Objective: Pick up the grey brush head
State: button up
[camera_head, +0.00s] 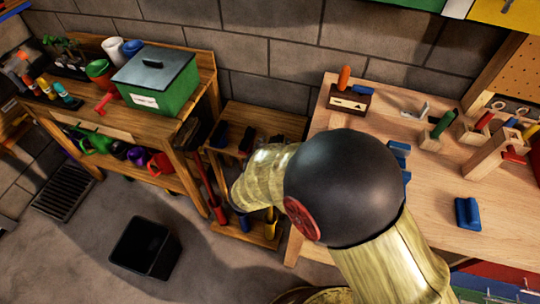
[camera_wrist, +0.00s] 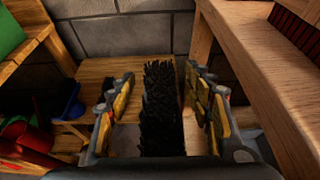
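In the wrist view a brush head with dark, near-black bristles (camera_wrist: 160,105) fills the space between my fingers. Its body is hidden under the bristles, so I cannot confirm that it is grey. My gripper (camera_wrist: 162,95) has yellow-padded fingers spread on either side of it. A gap shows at the left finger and a narrower one at the right. Whether the brush head rests on the wooden shelf top (camera_wrist: 100,72) is not clear. In the head view my arm hides my gripper; dark brush heads (camera_head: 246,139) show on the low wooden shelf beside it.
The workbench (camera_head: 440,235) stands close on the right, its leg (camera_wrist: 201,40) near my right finger. The green bin (camera_head: 157,85) sits on the left bench. A blue object (camera_wrist: 72,103) and red items (camera_wrist: 28,135) lie left. A black bucket (camera_head: 145,247) stands on the floor.

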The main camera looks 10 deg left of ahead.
jog(key=shift+c, duration=1.2)
jog(key=c, duration=1)
